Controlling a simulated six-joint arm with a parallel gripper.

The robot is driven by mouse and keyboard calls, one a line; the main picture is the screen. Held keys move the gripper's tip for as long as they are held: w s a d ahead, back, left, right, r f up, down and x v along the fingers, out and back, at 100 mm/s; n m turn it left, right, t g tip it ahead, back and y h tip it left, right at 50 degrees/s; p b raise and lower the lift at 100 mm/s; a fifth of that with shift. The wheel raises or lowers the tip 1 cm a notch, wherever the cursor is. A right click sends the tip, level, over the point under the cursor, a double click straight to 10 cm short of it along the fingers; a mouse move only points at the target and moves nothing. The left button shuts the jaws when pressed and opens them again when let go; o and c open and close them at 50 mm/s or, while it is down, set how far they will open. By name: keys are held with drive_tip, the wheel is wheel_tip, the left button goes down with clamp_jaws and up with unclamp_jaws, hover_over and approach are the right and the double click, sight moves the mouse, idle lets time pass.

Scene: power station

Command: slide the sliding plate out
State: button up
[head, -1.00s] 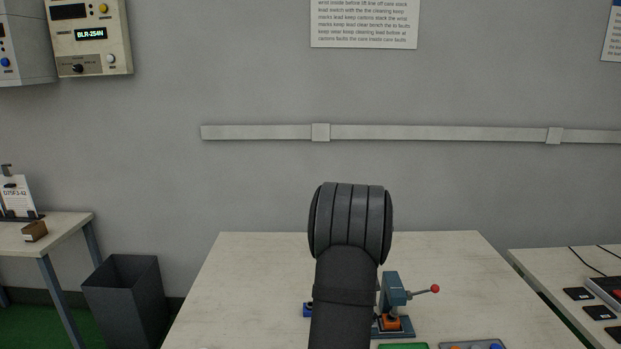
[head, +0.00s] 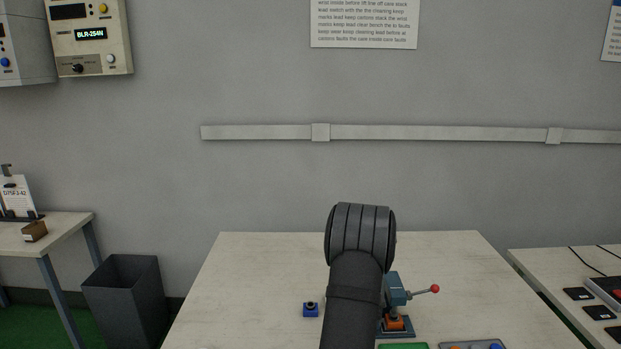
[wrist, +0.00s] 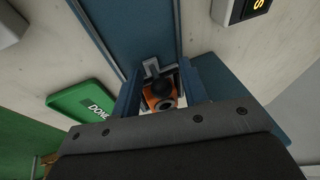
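A blue-grey bench device with a red-knobbed lever (head: 395,290) stands on the table, partly behind my arm in the head view. An orange part (head: 394,323) sits low on its base. In the wrist view the orange part (wrist: 158,101) shows a dark round piece and a grey bracket beside it. My gripper (wrist: 161,76) is over it, its two fingers apart on either side of the orange part; contact is not clear. I cannot tell for sure which piece is the sliding plate. In the head view my arm hides the gripper.
A small blue block (head: 311,310) with a dark top stands left of my arm. A green panel (head: 403,346) and a grey panel with coloured buttons (head: 472,345) lie at the front. The table's left part (head: 245,290) is clear.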

drive_tip(key=shift+c, duration=0.4)
drive_tip(key=c, duration=0.6)
drive_tip(key=shift+w+a+r, duration=0.1)
drive_tip(key=shift+w+a, duration=0.05)
drive_tip(key=shift+a, duration=5.5)
drive_tip(key=o, duration=1.5)
drive_tip(key=shift+r, duration=3.4)
wheel_tip(320, 180, down, 7)
drive_tip(key=shift+f, duration=0.1)
drive_tip(key=shift+s+d, duration=0.2)
